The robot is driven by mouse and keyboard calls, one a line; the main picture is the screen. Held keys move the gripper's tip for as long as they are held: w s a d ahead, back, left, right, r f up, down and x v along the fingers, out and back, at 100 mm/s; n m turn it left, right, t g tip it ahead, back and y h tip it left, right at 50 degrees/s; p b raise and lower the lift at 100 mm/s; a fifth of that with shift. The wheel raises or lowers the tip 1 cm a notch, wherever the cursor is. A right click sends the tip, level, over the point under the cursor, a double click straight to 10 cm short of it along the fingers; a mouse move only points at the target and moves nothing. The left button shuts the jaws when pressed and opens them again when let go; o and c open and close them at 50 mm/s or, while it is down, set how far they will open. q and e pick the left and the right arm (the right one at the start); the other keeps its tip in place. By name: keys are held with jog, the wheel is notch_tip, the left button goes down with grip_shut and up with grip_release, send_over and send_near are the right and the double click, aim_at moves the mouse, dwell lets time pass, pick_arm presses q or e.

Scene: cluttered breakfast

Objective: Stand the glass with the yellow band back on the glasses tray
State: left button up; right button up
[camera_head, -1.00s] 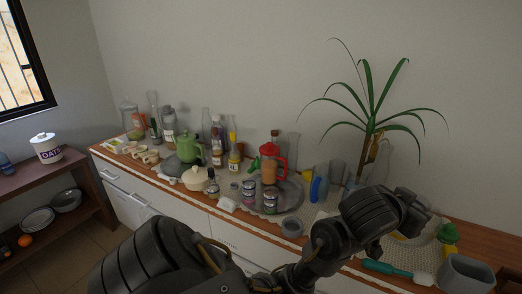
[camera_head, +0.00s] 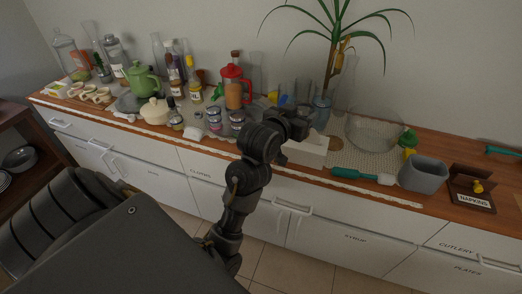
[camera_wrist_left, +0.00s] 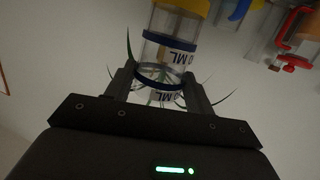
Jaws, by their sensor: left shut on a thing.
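My left gripper (camera_head: 297,122) is over the front half of the counter, right of the red-lidded press. In the left wrist view, its fingers (camera_wrist_left: 158,88) are shut on a clear glass (camera_wrist_left: 152,55) with dark blue rings and "ML" lettering. A yellow band (camera_wrist_left: 193,7) shows at the top edge of that view, in line with the glass; I cannot tell for sure that it belongs to it. In the head view the held glass is hidden or too small to make out. Clear glassware (camera_head: 287,92) stands behind the gripper. I cannot clearly make out the glasses tray. My right gripper is not in view.
The red press (camera_head: 235,92), small jars (camera_head: 214,119) and a green teapot (camera_head: 143,80) crowd the left. A pale box (camera_head: 308,152) is just right of my gripper. A plant, glass bowl (camera_head: 373,133), grey container (camera_head: 424,174) and teal-handled tool (camera_head: 355,175) are right.

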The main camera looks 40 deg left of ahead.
pick_arm(q)
jog(key=w+a+f+y+p, duration=0.1)
jog(key=w+a+f+p, duration=0.1)
jog(key=a+f, duration=1.3)
jog(key=shift+w+a+f+n+p, duration=0.15)
jog(key=shift+a+f+n+p, duration=0.2)
jog(key=shift+a+p, duration=0.45)
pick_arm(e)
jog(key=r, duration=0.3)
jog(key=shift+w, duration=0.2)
pick_arm(q)
jog(key=shift+d+r, duration=0.1)
jog(key=shift+f, duration=0.6)
jog(key=o, duration=1.1)
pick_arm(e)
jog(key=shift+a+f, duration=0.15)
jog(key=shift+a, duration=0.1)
